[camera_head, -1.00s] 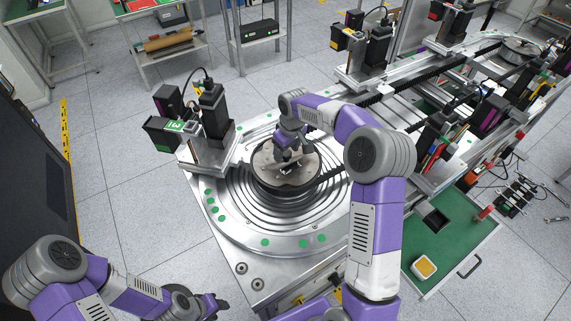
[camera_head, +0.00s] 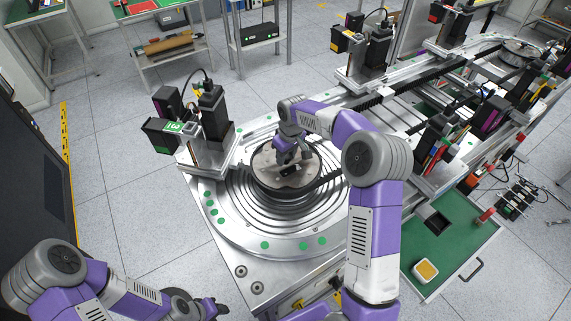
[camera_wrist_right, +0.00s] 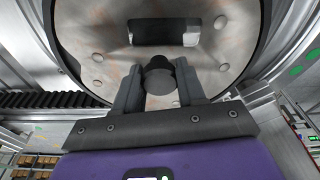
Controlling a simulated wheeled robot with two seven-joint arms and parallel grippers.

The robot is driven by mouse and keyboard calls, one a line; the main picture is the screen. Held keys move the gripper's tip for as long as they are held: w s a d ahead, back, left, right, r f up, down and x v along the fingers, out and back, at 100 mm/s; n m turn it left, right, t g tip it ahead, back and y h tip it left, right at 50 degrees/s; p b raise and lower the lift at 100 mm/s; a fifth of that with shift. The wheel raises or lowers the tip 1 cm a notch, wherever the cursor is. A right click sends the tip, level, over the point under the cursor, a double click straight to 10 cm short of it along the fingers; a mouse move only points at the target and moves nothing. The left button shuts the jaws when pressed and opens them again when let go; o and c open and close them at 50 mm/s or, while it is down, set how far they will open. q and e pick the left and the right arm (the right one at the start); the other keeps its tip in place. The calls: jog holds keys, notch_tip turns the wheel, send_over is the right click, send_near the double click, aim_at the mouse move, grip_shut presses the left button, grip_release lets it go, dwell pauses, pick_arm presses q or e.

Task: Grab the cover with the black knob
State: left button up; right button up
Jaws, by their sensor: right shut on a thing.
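The cover (camera_head: 268,177) is a round metal disc with a dark rim, lying at the centre of the ringed turntable (camera_head: 232,213) in the head view. The right wrist view shows its face (camera_wrist_right: 88,45) with several studs and a dark rectangular recess. The black knob (camera_wrist_right: 158,76) stands out from the cover. My right gripper (camera_head: 285,157) is over the cover, and in the right wrist view its fingers (camera_wrist_right: 157,88) are shut on the knob from both sides. My left gripper (camera_head: 212,308) is low at the bottom of the head view, away from the turntable; its fingers are too small to read.
A black device on a metal block (camera_head: 208,147) stands at the turntable's back left. A conveyor line (camera_head: 400,107) with more such devices runs to the upper right. A green drawer (camera_head: 455,245) with a yellow-topped box (camera_head: 425,271) is at the right. The floor at left is clear.

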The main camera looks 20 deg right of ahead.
jog(key=shift+r, duration=0.1)
grip_shut()
jog(key=shift+r+p, duration=1.65)
jog(key=shift+r, duration=0.35)
